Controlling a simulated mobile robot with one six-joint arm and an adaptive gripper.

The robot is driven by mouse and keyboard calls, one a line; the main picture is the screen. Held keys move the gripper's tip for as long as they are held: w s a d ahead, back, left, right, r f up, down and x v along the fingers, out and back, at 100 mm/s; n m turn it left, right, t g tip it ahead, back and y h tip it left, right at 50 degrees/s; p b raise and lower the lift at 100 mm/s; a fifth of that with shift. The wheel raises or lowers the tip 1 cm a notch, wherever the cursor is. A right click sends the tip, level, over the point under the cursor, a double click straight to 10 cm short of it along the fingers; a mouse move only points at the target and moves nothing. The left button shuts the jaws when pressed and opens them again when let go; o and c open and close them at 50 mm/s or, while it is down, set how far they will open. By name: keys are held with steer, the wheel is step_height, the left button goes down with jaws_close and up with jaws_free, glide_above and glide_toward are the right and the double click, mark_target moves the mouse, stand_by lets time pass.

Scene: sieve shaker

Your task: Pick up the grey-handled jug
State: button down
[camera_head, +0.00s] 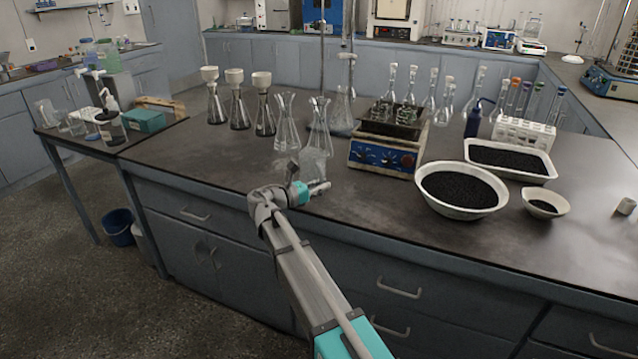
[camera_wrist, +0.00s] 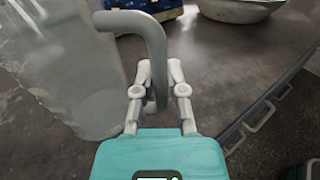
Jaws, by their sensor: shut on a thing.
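The jug is a clear, see-through vessel (camera_head: 315,162) near the front of the dark bench. In the wrist view, its clear body (camera_wrist: 65,85) fills the left side and its thick grey handle (camera_wrist: 150,32) curves down between my fingers. My gripper (camera_wrist: 159,78) is shut on the lower part of the handle. In the head view, my gripper (camera_head: 310,189) is at the jug's near side, and the handle is hard to make out there. I cannot tell whether the jug's base touches the bench.
Clear flasks (camera_head: 287,125) stand close behind the jug. A blue hotplate (camera_head: 385,155) is to its right, then a white bowl of black grains (camera_head: 462,192) and a white tray (camera_head: 510,160). Flasks with funnels (camera_head: 236,105) stand behind left. The bench front left is clear.

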mark_target(322, 172)
steer(key=shift+r+p, duration=0.35)
steer(key=shift+r+p, duration=1.35)
steer(key=shift+p, duration=0.05)
steer(key=s+d+r+p, duration=0.7)
steer(key=s+r+p, duration=0.2)
steer(key=s, duration=0.2)
steer(key=shift+s+d+r, duration=0.15)
steer(key=shift+s+r, duration=0.1)
steer(key=shift+s, duration=0.1)
steer(key=shift+s, duration=0.1)
steer(key=shift+d, duration=0.15)
stand_by(1.0)
